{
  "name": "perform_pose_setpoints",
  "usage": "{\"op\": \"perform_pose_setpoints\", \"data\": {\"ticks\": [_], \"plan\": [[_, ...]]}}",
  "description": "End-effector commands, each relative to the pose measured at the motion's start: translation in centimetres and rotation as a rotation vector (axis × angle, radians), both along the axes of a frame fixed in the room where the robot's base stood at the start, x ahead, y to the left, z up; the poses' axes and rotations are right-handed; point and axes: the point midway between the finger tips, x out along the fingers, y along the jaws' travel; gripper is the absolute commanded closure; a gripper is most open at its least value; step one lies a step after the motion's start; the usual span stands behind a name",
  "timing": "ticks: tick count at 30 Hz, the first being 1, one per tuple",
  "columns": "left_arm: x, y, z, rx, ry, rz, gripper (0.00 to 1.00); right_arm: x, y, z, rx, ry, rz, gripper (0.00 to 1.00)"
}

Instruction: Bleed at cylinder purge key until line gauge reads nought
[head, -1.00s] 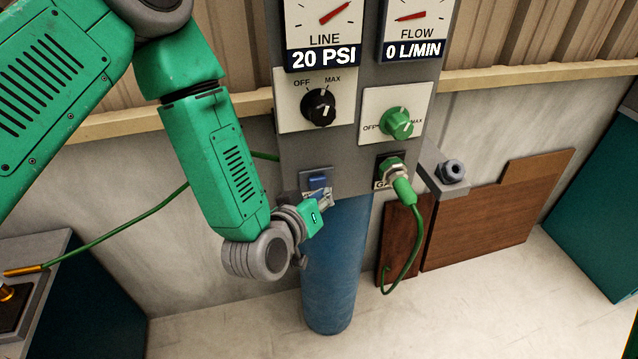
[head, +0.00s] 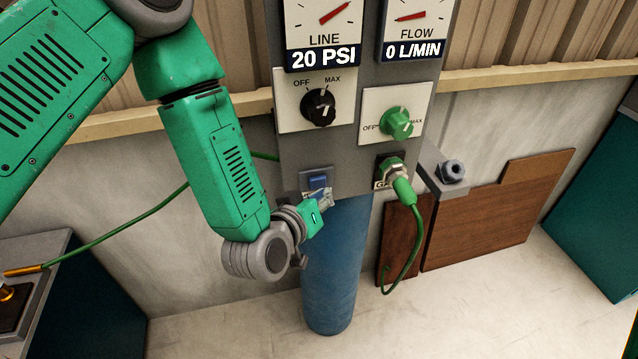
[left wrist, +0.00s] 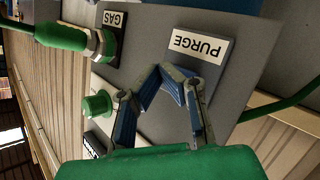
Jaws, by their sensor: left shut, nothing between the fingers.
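The blue purge key (head: 318,180) sits low on the grey panel (head: 345,150). My left gripper (head: 326,194) is shut and empty, its fingertips just below and in front of the key; contact cannot be told. In the left wrist view, the closed fingers (left wrist: 172,76) point at the panel beside the PURGE label (left wrist: 200,47); the key is not distinguishable there. The line gauge (head: 322,30) reads 20 PSI. The blue cylinder (head: 332,270) stands below the panel. My right gripper is not in view.
A black knob (head: 319,106) and a green knob (head: 397,123) sit above. The flow gauge (head: 413,30) reads 0 L/MIN. A green hose plug (head: 403,188) is in the GAS fitting right of my gripper. Brown boards (head: 478,225) lean on the wall.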

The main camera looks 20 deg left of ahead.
Motion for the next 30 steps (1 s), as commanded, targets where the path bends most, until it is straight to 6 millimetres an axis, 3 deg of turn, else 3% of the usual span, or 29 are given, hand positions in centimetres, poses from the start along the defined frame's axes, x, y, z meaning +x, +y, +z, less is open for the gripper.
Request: {"op": "perform_pose_setpoints", "data": {"ticks": [30], "plan": [[0.74,0.59,0.16,0.000,0.000,0.000,1.00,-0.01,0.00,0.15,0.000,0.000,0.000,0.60]]}}
